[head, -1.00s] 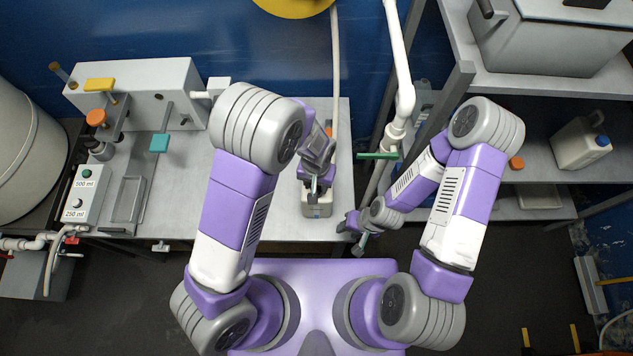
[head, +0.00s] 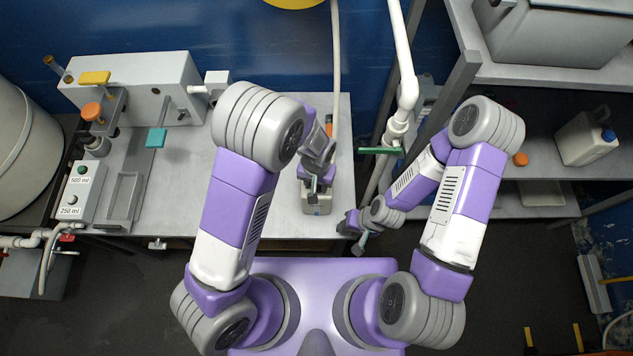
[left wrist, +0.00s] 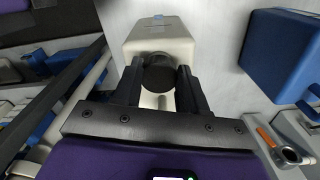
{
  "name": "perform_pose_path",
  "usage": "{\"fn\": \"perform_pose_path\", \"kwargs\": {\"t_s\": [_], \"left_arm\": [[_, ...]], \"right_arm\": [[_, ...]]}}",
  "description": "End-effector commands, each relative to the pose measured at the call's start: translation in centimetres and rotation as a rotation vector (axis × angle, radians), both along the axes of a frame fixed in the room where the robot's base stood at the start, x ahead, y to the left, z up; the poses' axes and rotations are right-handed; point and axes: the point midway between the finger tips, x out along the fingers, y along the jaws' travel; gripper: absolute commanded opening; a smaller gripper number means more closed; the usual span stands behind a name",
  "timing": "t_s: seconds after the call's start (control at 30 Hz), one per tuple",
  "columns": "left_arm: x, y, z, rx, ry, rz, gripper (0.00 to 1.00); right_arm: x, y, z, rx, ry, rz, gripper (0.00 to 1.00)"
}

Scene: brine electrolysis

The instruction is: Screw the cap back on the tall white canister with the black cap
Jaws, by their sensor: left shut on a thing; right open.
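The white canister (head: 317,205) stands on the bench near its front right edge, under my left gripper (head: 314,188). In the left wrist view the canister (left wrist: 160,42) has a small blue mark on its far side. My left gripper, also in that view (left wrist: 160,84), is shut on the round black cap (left wrist: 159,73). The cap is over the canister's top; the fingers and cap hide the neck, so I cannot tell whether it is seated on the threads. My right gripper (head: 352,235) is open and empty, to the right of the canister, beyond the bench edge.
A white pipe with a green handle (head: 379,150) rises right of the canister. A blue box (left wrist: 283,55) stands near it in the left wrist view. Another white canister (head: 583,140) sits on the right shelf. The bench left of my left arm holds a grey apparatus (head: 140,85).

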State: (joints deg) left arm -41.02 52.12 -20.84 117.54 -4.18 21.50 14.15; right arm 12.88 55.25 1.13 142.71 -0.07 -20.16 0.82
Motion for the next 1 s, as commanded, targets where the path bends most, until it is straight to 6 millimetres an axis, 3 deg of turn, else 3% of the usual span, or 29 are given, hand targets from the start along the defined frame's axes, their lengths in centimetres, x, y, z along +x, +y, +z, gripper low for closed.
{"fn": "perform_pose_path", "kwargs": {"t_s": [1.0], "left_arm": [[0.0,0.0,-0.89,0.0,0.0,0.0,0.05]], "right_arm": [[-0.01,0.0,-0.9,0.0,0.0,0.0,0.43]]}}
